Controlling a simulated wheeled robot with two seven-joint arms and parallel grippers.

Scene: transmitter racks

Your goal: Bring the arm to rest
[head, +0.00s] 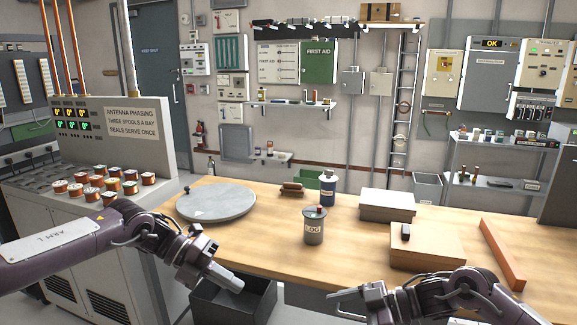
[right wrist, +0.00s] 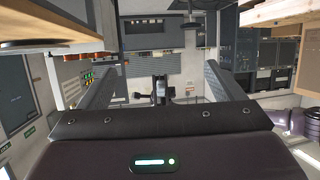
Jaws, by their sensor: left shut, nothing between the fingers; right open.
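My left arm (head: 85,240) comes in from the left in the head view. My left gripper (head: 237,284) is shut and empty, low in front of the wooden table's near edge. My right gripper (head: 335,295) shows at the bottom of the head view, in front of the same edge. In the right wrist view the right gripper's two grey fingers (right wrist: 157,82) stand wide apart with nothing between them. Neither gripper touches anything that I can see.
The wooden table (head: 270,250) carries a round grey plate (head: 216,203), a grey LOG canister (head: 314,228), a dark blue bottle (head: 328,190), boxes (head: 388,204) and an orange bar (head: 502,252). A dark bin (head: 235,305) stands below. A console (head: 125,135) with several spools is at left.

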